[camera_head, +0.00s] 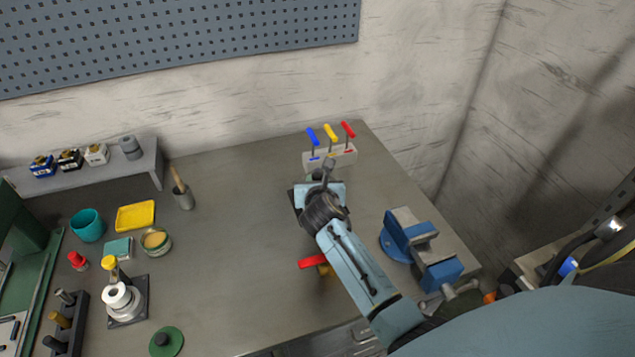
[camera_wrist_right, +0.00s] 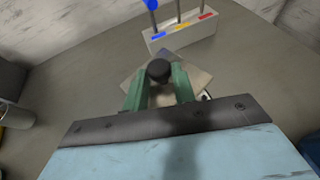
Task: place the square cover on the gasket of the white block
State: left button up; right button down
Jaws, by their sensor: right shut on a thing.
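My right gripper (camera_head: 316,176) is over the back middle of the bench, its arm coming in from the lower right. In the right wrist view its green fingers (camera_wrist_right: 160,88) are shut on the black knob of the square cover (camera_wrist_right: 197,78). The cover is a flat grey-beige plate below the fingers. A small bit of something white and dark (camera_wrist_right: 206,95) shows at its right edge; I cannot tell whether the cover touches it. The white block and its gasket are not clearly visible, and the hand hides the spot in the head view. My left gripper is out of view.
A pale block with blue, yellow and red levers (camera_head: 330,156) stands just behind the gripper. A blue vise (camera_head: 425,250) is on the right. Cups, a yellow tray (camera_head: 136,216) and a white-ringed fixture (camera_head: 118,299) stand left.

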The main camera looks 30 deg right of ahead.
jog(key=shift+r, duration=0.1)
jog(key=c, duration=1.6)
grip_release()
jog(key=shift+f, duration=0.2)
jog(key=o, duration=0.5)
jog(key=shift+c, duration=0.2)
jog(key=shift+r, duration=0.1)
jog(key=shift+r, duration=0.15)
jog(key=shift+s+a+r, duration=0.15)
jog(key=shift+s, duration=0.1)
jog(key=p+v, duration=0.2)
jog(key=v, duration=0.9)
jog(key=shift+s, duration=0.2)
jog(key=shift+a, duration=0.1)
